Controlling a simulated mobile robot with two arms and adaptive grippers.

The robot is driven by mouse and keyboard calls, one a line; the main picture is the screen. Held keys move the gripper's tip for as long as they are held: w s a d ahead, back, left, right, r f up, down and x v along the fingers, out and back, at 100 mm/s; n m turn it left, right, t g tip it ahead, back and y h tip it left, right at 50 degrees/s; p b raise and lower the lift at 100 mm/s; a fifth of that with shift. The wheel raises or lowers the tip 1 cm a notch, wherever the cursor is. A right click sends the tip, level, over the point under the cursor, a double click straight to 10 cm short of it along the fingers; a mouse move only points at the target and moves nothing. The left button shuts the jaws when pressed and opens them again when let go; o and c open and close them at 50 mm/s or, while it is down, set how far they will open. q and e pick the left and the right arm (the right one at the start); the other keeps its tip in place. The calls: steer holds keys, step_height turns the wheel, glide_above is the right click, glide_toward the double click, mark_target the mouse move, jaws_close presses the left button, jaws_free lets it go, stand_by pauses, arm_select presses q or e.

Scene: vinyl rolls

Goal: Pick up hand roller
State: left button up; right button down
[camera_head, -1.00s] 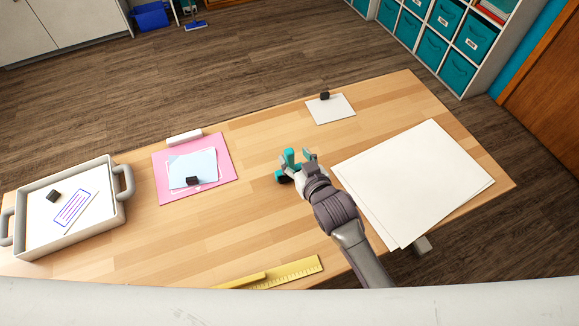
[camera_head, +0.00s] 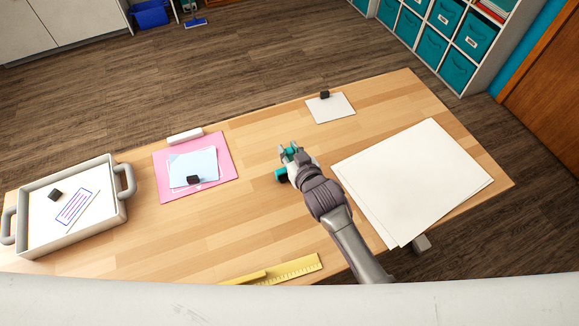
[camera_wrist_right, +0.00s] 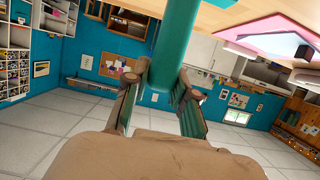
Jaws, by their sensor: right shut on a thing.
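The hand roller (camera_head: 281,175) is teal with dark parts and stands on the wooden table, left of the large white sheets. My right gripper (camera_head: 290,153) reaches over it from the front right and mostly hides it. In the right wrist view, a teal cylindrical part of the roller (camera_wrist_right: 166,55) runs between the two fingers of the gripper (camera_wrist_right: 160,90), which are shut on it. The roller appears to be still at table height; whether it is lifted at all I cannot tell. My left gripper is not in view.
Large white sheets (camera_head: 412,180) lie at the right. A pink sheet (camera_head: 222,160) with a light blue sheet and a black block lies left. A grey tray (camera_head: 122,215) stands far left. A yellow ruler (camera_head: 295,268) lies at the front edge. A small white sheet (camera_head: 335,110) lies behind.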

stand_by(0.3)
steer(key=shift+r, duration=0.55)
step_height(320, 180, up, 2)
steer(key=shift+r+b, duration=0.25)
steer(key=shift+b, duration=0.1)
steer(key=s+d+r+b, duration=0.1)
steer(key=s+d+r, duration=0.3)
steer(key=d+r, duration=0.3)
steer(key=d, duration=0.3)
steer(key=shift+s+d+r, duration=0.25)
steer(key=shift+s+d, duration=0.05)
steer(key=shift+d, duration=0.05)
steer(key=c, duration=1.7)
jaws_free()
jaws_close()
